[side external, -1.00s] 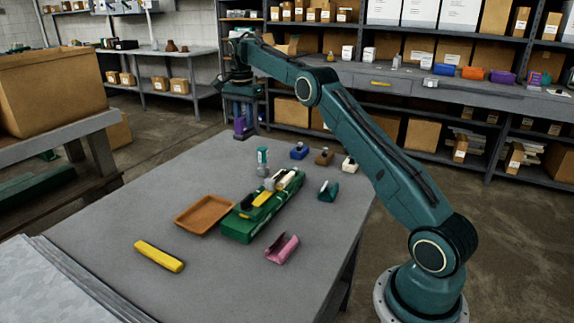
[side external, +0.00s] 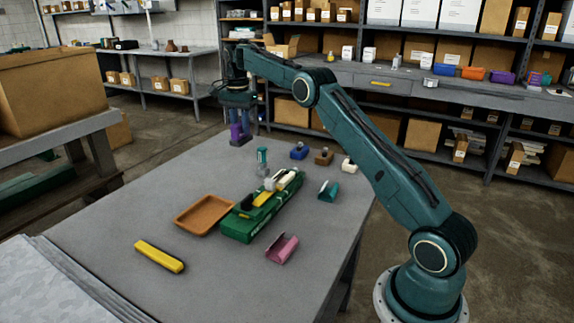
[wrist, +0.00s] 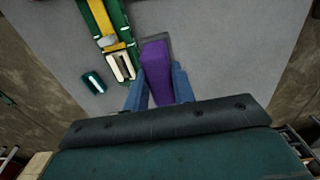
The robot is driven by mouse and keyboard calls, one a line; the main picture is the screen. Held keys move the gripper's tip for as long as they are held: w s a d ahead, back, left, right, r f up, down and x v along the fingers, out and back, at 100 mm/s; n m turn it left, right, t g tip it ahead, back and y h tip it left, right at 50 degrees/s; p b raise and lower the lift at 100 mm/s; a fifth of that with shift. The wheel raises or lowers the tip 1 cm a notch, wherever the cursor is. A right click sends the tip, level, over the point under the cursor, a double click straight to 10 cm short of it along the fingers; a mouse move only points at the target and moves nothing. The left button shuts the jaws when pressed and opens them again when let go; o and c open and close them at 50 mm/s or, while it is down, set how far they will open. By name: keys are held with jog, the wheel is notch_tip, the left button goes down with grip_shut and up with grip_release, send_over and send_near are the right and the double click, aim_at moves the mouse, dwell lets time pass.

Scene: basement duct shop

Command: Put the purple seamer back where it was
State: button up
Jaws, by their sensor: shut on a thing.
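The purple seamer (side external: 236,132) is upright between the fingers of my gripper (side external: 240,136), at the far end of the grey table. In the wrist view the purple seamer (wrist: 157,70) is clasped between the two blue fingers of my gripper (wrist: 160,84). Its lower end is at or just above the table; I cannot tell whether it touches. A dark grey patch, perhaps a shadow or marking, shows beside and behind it in the wrist view.
A green holder (side external: 238,230) with yellow and white tools lies mid-table. Near it are an orange-brown tray (side external: 204,216), a teal-topped item (side external: 262,160), and blue (side external: 299,152), brown (side external: 323,157), white (side external: 349,164), teal (side external: 328,191) and pink (side external: 282,249) pieces. A yellow bar (side external: 159,256) lies nearer.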

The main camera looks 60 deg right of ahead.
aim_at(241, 139)
notch_tip(241, 139, down, 12)
jog(key=shift+r, duration=0.25)
jog(key=shift+f, duration=2.8)
jog(key=shift+f, duration=0.2)
jog(key=o, duration=1)
jog(key=shift+r, duration=0.1)
notch_tip(241, 139, up, 12)
jog(key=shift+r, duration=0.1)
